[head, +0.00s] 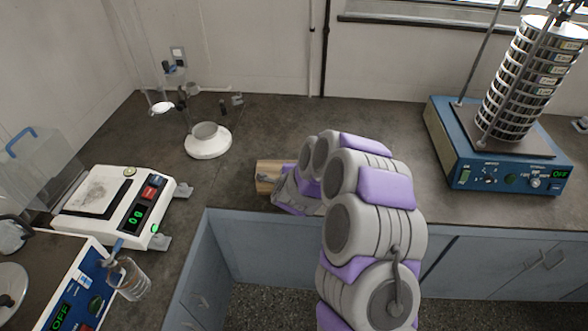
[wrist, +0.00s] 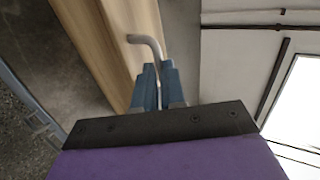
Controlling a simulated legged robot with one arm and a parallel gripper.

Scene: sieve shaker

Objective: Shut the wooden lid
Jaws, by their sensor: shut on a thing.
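A light wooden piece (head: 268,178) shows on the bench in the head view, just left of the end of my arm, which hides most of it. In the wrist view a long wooden surface (wrist: 122,35) runs up the upper left, and a bent metal handle (wrist: 143,40) stands beside it. My gripper (wrist: 159,82) has its blue fingers shut on this handle. Whether the wood in the wrist view is the lid or its box, and how far the lid is open, I cannot tell. In the head view my arm hides the gripper.
A blue sieve shaker (head: 480,165) with a tall stack of sieves stands on the right. A white balance (head: 120,205) is on the left, with a glass beaker (head: 130,280) in front. A round white device (head: 208,141) stands behind. The bench (head: 320,115) behind my arm is clear.

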